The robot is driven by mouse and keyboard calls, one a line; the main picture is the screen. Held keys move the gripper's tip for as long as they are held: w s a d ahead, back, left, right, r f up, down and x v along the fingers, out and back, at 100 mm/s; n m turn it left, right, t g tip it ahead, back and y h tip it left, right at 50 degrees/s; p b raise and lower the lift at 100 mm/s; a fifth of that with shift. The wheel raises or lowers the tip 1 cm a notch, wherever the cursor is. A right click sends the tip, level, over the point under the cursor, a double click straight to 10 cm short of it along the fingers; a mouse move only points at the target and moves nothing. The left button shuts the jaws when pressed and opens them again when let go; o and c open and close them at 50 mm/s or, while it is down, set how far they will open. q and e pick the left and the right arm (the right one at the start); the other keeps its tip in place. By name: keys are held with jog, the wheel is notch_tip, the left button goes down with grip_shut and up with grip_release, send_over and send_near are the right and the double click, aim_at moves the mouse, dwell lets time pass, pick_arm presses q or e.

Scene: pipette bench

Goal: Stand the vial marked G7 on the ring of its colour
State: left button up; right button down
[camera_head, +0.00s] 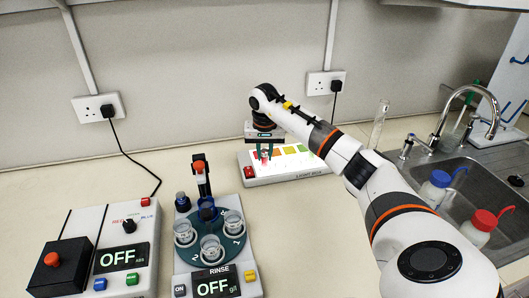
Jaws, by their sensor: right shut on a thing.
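My right gripper (264,153) reaches over the left part of the lit white light box (285,179) on the bench. It points down and is shut on a small vial (264,159) with some red on it. The mark on the vial is too small to read. I cannot tell whether its base touches the lit top. Coloured patches, among them green, orange and yellow, show on the light box; the rings cannot be made out clearly, and the gripper and arm hide part of the top. My left gripper is not in view.
A rinse carousel (197,240) with several clear cups stands at the front middle. A white device with a display reading OFF (121,258) is left of it. A sink (462,178) with blue-capped and red-capped bottles is at right. Bare bench lies left of the light box.

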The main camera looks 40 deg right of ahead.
jog(key=shift+f, duration=0.4)
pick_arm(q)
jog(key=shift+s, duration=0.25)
pick_arm(e)
jog(key=c, duration=1.3)
grip_release()
jog(key=shift+o, duration=0.2)
pick_arm(q)
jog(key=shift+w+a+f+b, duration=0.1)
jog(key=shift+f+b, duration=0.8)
jog(key=shift+b, duration=0.05)
pick_arm(e)
notch_tip(320, 180, up, 12)
jog(key=s, duration=0.1)
jog(key=shift+a, duration=0.45)
